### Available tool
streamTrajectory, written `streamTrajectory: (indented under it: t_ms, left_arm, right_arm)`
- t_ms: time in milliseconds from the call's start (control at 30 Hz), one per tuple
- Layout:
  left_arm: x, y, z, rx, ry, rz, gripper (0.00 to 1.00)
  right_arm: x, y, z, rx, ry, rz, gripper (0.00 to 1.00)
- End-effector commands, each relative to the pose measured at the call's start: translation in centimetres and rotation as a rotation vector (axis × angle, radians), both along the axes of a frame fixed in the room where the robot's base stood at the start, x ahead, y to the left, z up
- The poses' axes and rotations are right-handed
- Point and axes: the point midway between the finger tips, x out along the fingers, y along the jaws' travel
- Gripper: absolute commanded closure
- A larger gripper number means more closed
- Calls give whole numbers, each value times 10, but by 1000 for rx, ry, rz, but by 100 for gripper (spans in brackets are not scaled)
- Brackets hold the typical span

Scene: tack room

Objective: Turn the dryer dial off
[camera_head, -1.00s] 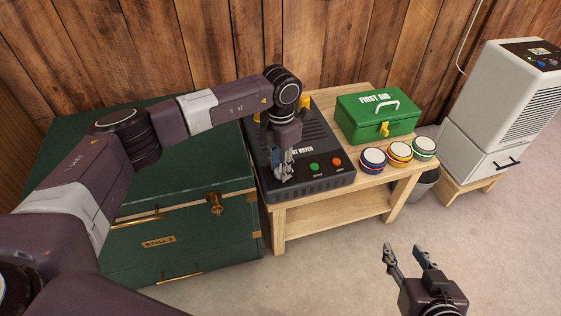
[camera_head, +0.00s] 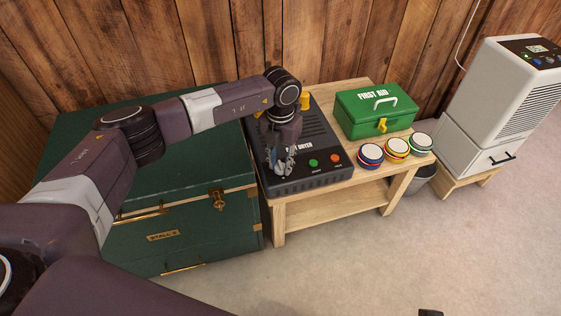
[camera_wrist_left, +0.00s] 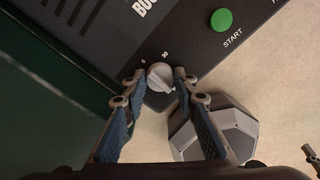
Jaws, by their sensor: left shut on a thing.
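The black boot dryer (camera_head: 325,172) lies on the wooden bench, with a green START button (camera_head: 313,162) and a red button (camera_head: 334,158) on its front. In the left wrist view its light grey dial (camera_wrist_left: 160,77) sits at the front corner, with marks 0 and 30 beside it. My left gripper (camera_head: 283,173) is over that corner, pointing down. Its fingertips (camera_wrist_left: 159,76) are shut on the dial, one on each side. Which mark the dial points to is unclear. Only a dark scrap of my right gripper (camera_head: 430,312) shows at the bottom edge.
A green first aid box (camera_head: 372,112) and several round tins (camera_head: 396,147) stand on the bench (camera_head: 330,206) right of the dryer. A green trunk (camera_head: 180,225) adjoins it on the left. A white appliance (camera_head: 495,105) stands at right. The front floor is clear.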

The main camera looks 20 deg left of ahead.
Motion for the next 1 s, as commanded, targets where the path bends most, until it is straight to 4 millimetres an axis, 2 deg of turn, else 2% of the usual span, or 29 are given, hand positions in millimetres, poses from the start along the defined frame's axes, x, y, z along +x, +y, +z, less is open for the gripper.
streamTrajectory:
  t_ms: [267, 300, 467, 767, 867, 1000]
  left_arm:
    - [1, 0, 1, -1, -3, 3, 98]
    - [1, 0, 1, -1, -3, 3, 71]
    - [1, 0, 0, 0, -2, 2, 55]
    - [1, 0, 2, 0, -1, 1, 55]
    - [1, 0, 11, -1, -3, 1, 55]
    - [1, 0, 36, -1, -4, 1, 55]
  right_arm:
    - [0, 0, 0, 0, 0, 0, 60]
    - [0, 0, 0, 0, 0, 0, 60]
    - [0, 0, 0, 0, -1, 0, 60]
    - [2, 0, 1, 1, -5, -1, 60]
    - [1, 0, 1, 1, -4, -1, 60]
    - [1, 0, 0, 0, -3, 0, 60]
